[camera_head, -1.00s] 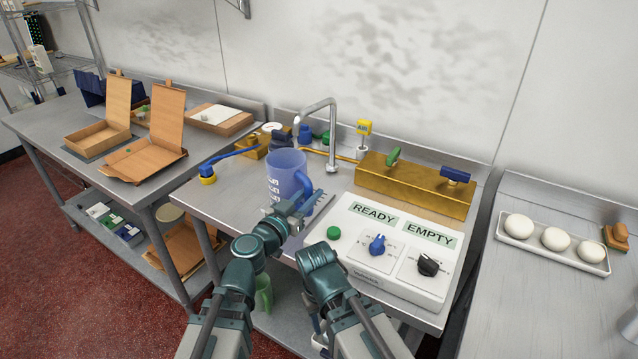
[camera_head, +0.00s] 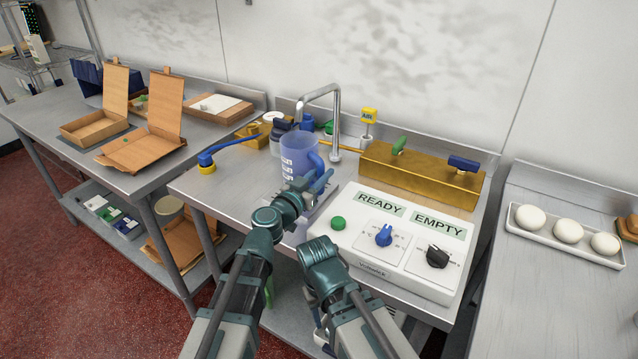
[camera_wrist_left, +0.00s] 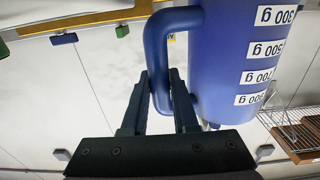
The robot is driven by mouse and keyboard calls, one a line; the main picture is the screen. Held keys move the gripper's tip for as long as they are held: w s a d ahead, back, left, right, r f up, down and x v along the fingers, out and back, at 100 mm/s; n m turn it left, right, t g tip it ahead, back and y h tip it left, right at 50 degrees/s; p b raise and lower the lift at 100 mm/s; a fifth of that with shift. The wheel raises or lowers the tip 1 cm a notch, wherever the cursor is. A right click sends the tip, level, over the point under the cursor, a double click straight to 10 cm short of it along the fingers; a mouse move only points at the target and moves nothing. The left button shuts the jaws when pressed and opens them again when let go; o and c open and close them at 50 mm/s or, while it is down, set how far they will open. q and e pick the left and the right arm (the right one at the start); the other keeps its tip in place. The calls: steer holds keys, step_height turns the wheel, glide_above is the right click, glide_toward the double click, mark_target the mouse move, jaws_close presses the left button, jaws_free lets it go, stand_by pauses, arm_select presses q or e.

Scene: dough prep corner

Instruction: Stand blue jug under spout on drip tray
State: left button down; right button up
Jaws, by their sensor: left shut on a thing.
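The blue jug (camera_head: 297,160), a translucent upright cylinder with white measure labels, is in front of and left of the tap spout (camera_head: 335,130). Its body also fills the upper right of the left wrist view (camera_wrist_left: 230,60). My left gripper (camera_head: 314,184) is shut on the jug's handle. In the left wrist view its two fingers (camera_wrist_left: 165,88) lie on either side of the handle. The jug's base is hidden behind my gripper, so I cannot tell if it touches the surface. I cannot make out the drip tray clearly. My right arm shows, but its gripper does not.
A white control panel (camera_head: 350,262) with knobs is right of the jug. A brass block (camera_head: 420,178) with valve handles stands behind it. The steel bench (camera_head: 228,190) is clear between hose and jug.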

arm_select(q)
steer(key=shift+f, duration=0.5)
steer(key=shift+r, duration=0.15)
arm_select(e)
steer(key=shift+f, duration=0.4)
arm_select(q)
steer(key=c, duration=0.7)
jaws_free()
arm_select(e)
steer(key=shift+a+f, duration=0.1)
steer(key=shift+r, duration=0.2)
